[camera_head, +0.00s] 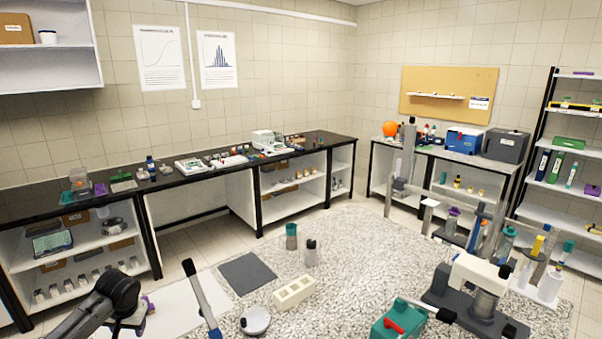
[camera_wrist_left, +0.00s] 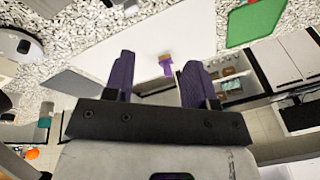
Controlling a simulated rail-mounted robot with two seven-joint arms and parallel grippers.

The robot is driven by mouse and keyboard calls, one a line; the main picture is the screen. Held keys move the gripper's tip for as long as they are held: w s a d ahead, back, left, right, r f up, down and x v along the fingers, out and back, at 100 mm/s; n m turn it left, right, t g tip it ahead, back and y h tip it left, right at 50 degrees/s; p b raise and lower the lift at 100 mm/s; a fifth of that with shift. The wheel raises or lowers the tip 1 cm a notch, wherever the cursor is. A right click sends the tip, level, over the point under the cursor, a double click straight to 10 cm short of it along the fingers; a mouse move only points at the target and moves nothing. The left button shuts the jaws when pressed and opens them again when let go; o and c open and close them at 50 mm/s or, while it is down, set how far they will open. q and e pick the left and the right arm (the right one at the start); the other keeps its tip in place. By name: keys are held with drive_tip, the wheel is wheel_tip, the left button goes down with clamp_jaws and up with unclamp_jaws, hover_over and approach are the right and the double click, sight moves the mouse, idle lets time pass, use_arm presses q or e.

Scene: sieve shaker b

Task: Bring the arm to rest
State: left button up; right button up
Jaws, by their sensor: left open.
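My right gripper does not show.
A grey mat (camera_head: 247,273), a cream block (camera_head: 294,292) and a round white device (camera_head: 255,320) lie on the pebbled ground. A teal container (camera_head: 291,236) and a grey bottle (camera_head: 311,252) stand behind. A black-topped bench (camera_head: 215,167) lines the back wall. Open pebbled ground lies at centre.

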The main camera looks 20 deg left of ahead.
use_arm(q)
drive_tip(key=w+d+r+m+t+y+p, duration=0.1)
drive_tip(key=w+d+r+m+t, duration=0.15)
drive_tip(key=d+r, duration=0.35)
drive_tip(key=w+d+r+m+t+y, duration=0.1)
drive_tip(key=w+d+r+m+t, duration=0.1)
drive_tip(key=d+r+m+t, duration=0.3)
drive_tip(key=s+d+r+m+t+h+p, duration=0.1)
drive_tip(key=s+d+r+p, duration=0.2)
drive_tip(key=d, duration=0.5)
drive_tip(key=s+d+r+m+t+p, duration=0.1)
drive_tip(key=s+d+r+p, duration=0.15)
drive_tip(key=d, duration=0.45)
drive_tip(key=s+d+f+n+g+h+p, duration=0.1)
drive_tip(key=s+p, duration=0.4)
drive_tip(key=s, duration=0.5)
drive_tip(key=s+d+f+n+g+h+p, duration=0.1)
drive_tip(key=s+d+f+g+p, duration=0.2)
drive_tip(key=s+d+p, duration=0.3)
drive_tip(key=s+d+f+n+g+h+p, duration=0.1)
drive_tip(key=s+p, duration=0.4)
drive_tip(key=s, duration=1)
drive_tip(key=shift+s+d+f+g+h, duration=0.25)
drive_tip(key=shift+d+f+g, duration=0.3)
drive_tip(key=shift+d, duration=0.15)
drive_tip(key=shift+s+d+f+g+h, duration=0.15)
drive_tip(key=shift+d+f+g+h, duration=0.2)
drive_tip(key=shift+d+f, duration=0.3)
drive_tip(key=shift+s, duration=0.45)
